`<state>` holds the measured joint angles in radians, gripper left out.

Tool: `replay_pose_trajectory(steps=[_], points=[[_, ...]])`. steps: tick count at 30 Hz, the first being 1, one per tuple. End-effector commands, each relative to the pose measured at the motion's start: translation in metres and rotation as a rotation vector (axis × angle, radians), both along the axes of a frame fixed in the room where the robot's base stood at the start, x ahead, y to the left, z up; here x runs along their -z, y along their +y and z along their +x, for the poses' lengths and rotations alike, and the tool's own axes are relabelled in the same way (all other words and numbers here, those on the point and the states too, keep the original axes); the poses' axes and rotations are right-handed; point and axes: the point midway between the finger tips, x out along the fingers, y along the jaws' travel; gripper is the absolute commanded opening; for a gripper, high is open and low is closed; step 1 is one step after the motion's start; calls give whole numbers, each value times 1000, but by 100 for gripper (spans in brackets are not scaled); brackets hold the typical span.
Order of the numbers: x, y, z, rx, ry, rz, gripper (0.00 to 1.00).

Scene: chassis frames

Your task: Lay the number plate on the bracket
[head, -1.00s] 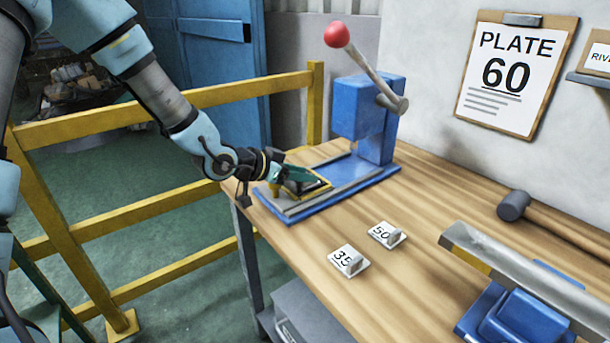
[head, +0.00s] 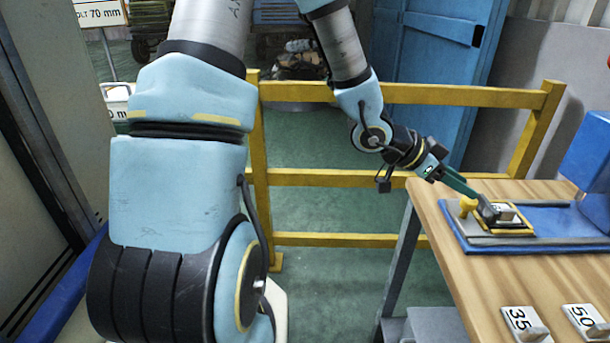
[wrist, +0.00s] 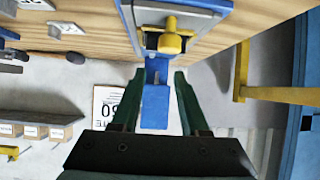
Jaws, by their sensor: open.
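My gripper (head: 465,186) reaches in from the left at the table edge, with its green fingers apart. In the wrist view the gap between the fingers (wrist: 153,78) is empty. The fingertips are close to a yellow-edged holder (head: 470,230) on the blue press base. A small pale piece with a grey block (head: 502,212) sits in it; I cannot read a number there or tell for sure whether it is a plate on the bracket. White plates marked 35 (head: 517,319) and 50 (head: 583,313), each with a grey tab, lie on the table.
A yellow knob (head: 467,205) stands at the holder's left end, also in the wrist view (wrist: 172,42). The blue press (head: 590,150) rises at the right. A yellow rail (head: 330,178) runs behind my arm. A clipboard showing 60 (wrist: 108,105) hangs on the wall.

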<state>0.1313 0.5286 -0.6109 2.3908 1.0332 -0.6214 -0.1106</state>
Motion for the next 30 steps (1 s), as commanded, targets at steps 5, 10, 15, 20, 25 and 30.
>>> replay_pose_trajectory(steps=[5, 10, 15, 20, 25, 30], points=[[24, 87, 69, -328, -12, 262, 44], [27, 237, 104, -811, 119, 563, 44], [13, 346, 64, -1209, 414, 710, 44], [5, 374, 29, -1360, 619, 724, 44], [4, 377, 22, -1381, 660, 724, 44], [4, 377, 23, -1380, 658, 724, 44]])
